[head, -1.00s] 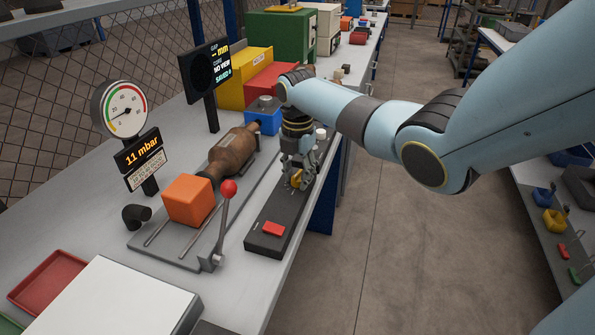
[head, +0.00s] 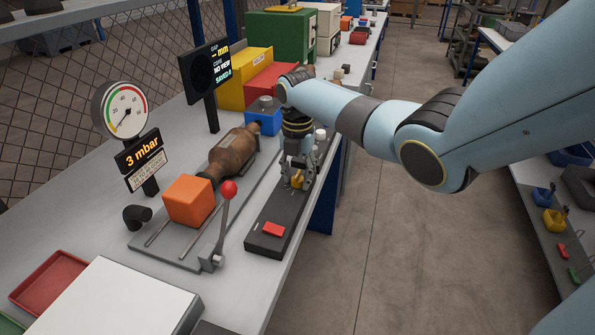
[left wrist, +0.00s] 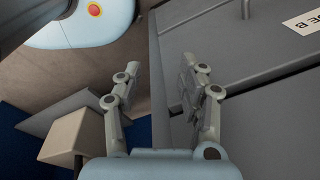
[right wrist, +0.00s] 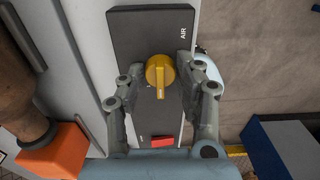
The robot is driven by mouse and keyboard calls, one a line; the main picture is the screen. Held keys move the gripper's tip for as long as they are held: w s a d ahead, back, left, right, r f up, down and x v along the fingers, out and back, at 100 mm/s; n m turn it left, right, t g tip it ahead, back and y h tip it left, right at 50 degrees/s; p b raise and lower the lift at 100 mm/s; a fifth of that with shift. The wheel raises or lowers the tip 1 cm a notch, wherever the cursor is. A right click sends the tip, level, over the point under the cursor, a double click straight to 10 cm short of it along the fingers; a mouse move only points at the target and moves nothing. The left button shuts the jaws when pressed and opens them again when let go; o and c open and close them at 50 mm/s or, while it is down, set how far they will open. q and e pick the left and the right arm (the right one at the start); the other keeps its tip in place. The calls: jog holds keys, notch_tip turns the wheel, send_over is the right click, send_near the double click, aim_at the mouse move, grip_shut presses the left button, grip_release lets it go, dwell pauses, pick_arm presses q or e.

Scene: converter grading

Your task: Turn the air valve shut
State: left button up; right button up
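The air valve is a yellow knob (right wrist: 160,74) on a dark panel (right wrist: 122,24) marked AIR. Its grip bar lies along the panel's length, toward the red button. It also shows in the head view (head: 297,181). My right gripper (right wrist: 161,66) is open, with one finger on each side of the knob and narrow gaps beside it. My left gripper (left wrist: 160,70) is open and empty above grey surfaces; it is not in the head view. The gauge (head: 122,110) has its needle low, and the display (head: 140,152) reads 3 mbar.
A red button (head: 273,229) sits at the panel's near end. Left of the panel, a lever with a red ball (head: 229,188), an orange block (head: 188,201) and a brown converter (head: 233,151) stand on a grey fixture. A dark screen (head: 205,75) stands behind.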

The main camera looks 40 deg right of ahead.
aim_at(297, 174)
jog(key=o, duration=0.3)
notch_tip(297, 174, up, 12)
dwell(0.5)
dwell(0.5)
